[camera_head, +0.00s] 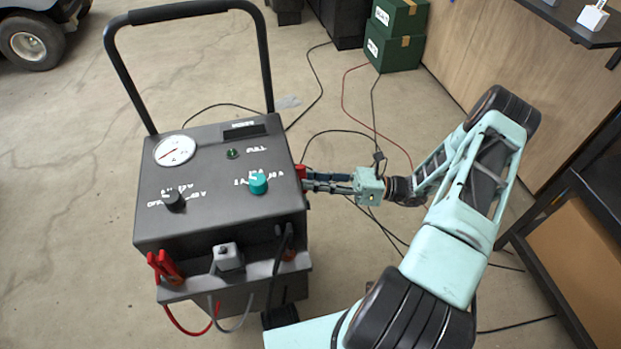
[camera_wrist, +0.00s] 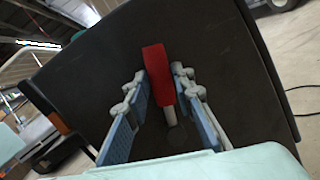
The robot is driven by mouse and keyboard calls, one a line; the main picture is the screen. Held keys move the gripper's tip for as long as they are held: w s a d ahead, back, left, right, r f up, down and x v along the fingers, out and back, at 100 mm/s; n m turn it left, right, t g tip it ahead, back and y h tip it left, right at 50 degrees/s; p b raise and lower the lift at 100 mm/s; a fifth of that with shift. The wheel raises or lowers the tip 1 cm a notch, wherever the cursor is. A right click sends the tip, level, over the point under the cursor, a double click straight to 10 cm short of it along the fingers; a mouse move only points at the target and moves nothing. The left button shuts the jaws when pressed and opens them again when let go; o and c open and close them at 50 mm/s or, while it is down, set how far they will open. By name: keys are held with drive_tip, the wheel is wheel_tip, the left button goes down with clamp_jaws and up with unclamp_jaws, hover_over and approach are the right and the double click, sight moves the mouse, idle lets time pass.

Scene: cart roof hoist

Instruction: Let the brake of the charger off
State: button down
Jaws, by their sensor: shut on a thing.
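The charger (camera_head: 215,215) is a dark grey box on a cart with a black push handle, a gauge and two knobs. Its brake lever is red and sticks out of the right side wall; only a bit of it shows in the head view (camera_head: 301,171). In the wrist view the red lever (camera_wrist: 158,72) stands between the two fingers, its pale shaft below it against the dark wall. My gripper (camera_head: 308,181) reaches in from the right and is shut on the red lever. The fingers partly hide the lever in the head view.
Red clamps (camera_head: 165,268) and a grey plug (camera_head: 228,258) sit on the charger's front ledge. Cables lie on the floor behind my arm. Green boxes (camera_head: 390,50) stand at the back, a dark shelf frame (camera_head: 560,240) at the right. The floor left of the charger is clear.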

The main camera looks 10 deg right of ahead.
drive_tip(key=shift+s+r+n+g+y+b, duration=0.1)
drive_tip(key=shift+s+n+g+y+b, duration=0.1)
drive_tip(key=shift+s+n, duration=0.45)
drive_tip(key=shift+s+n+g+y+b, duration=0.15)
drive_tip(key=shift+s+n+y+b, duration=0.1)
drive_tip(key=shift+n, duration=0.7)
drive_tip(key=shift+s+r+n+g+y+b, duration=0.1)
drive_tip(key=shift+s+n+g+y+b, duration=0.1)
drive_tip(key=shift+s+n, duration=0.45)
drive_tip(key=shift+w+n, duration=0.15)
drive_tip(key=shift+n, duration=0.1)
drive_tip(key=c, duration=1.7)
unclamp_jaws()
drive_tip(key=shift+o, duration=0.2)
drive_tip(key=v, duration=1.2)
